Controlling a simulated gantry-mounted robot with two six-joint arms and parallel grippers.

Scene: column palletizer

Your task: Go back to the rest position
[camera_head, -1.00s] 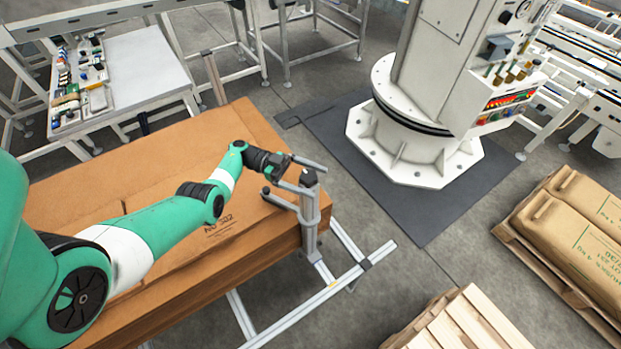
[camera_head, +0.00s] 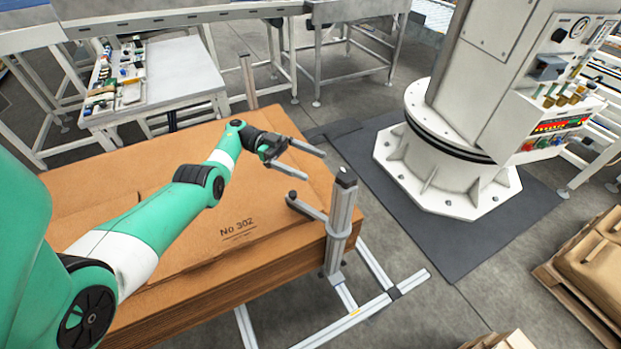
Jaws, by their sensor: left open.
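My left gripper (camera_head: 304,160) is open and empty. It is in the head view, above the far right part of a stack of brown cardboard sheets (camera_head: 280,207) marked "No 302". Its two grey fingers point right, toward the grey upright post (camera_head: 341,222) at the stack's right edge, and look apart from it. My left arm reaches in from the left over the stack. My right gripper is not in view.
A white column machine (camera_head: 448,150) stands on a dark floor mat at the right. A grey workbench (camera_head: 175,75) with small parts is at the back left. Pallets with brown sacks (camera_head: 600,265) are at the right. Metal rails lie on the floor by the post.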

